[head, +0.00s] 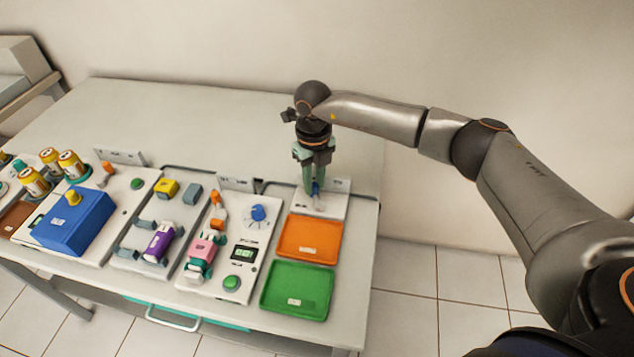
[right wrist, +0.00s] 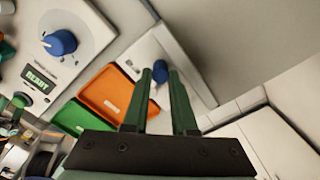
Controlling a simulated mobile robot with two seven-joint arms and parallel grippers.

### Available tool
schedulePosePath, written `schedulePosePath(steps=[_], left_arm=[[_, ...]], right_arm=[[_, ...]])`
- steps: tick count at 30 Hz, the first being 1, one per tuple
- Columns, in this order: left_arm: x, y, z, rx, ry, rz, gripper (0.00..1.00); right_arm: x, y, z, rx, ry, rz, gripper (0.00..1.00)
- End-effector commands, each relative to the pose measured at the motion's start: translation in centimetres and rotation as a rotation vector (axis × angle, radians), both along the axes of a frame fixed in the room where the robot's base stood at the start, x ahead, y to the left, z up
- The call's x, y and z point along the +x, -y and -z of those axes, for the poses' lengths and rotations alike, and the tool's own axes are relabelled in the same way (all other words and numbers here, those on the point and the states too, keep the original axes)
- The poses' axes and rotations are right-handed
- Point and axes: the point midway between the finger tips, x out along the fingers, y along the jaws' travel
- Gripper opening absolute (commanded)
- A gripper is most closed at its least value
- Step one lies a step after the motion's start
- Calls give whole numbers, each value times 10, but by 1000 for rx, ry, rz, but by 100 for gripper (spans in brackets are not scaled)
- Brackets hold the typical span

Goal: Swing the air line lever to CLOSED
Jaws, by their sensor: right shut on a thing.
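The air line lever is a small blue handle (head: 316,189) on a white panel (head: 336,206) at the back right of the table. It also shows in the right wrist view (right wrist: 160,74). My right gripper (head: 313,187) points down over the panel with its green fingers around the blue handle, shut on it. The fingers hide part of the lever, and the OPEN and CLOSED marks cannot be read, so its setting cannot be told. My left gripper is not in view.
An orange tray (head: 310,238) and a green tray (head: 297,290) lie in front of the lever panel. Left of them is a white panel with a blue dial (head: 258,213) and a green button (head: 232,284). A blue box (head: 74,222) stands further left. The table's back is clear.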

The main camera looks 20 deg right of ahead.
Motion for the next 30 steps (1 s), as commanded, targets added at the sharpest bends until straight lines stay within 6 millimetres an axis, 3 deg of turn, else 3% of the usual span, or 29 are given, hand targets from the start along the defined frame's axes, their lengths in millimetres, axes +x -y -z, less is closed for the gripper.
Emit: schedulePosePath(steps=[20,21,29,30], left_arm=[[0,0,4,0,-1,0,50],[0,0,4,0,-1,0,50],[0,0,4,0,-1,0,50],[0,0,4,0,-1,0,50]], right_arm=[[2,-4,-2,2,6,-73,0],[2,-4,-2,2,7,-73,26],[1,-3,-1,1,4,-72,55],[1,-3,-1,1,3,-71,55]])
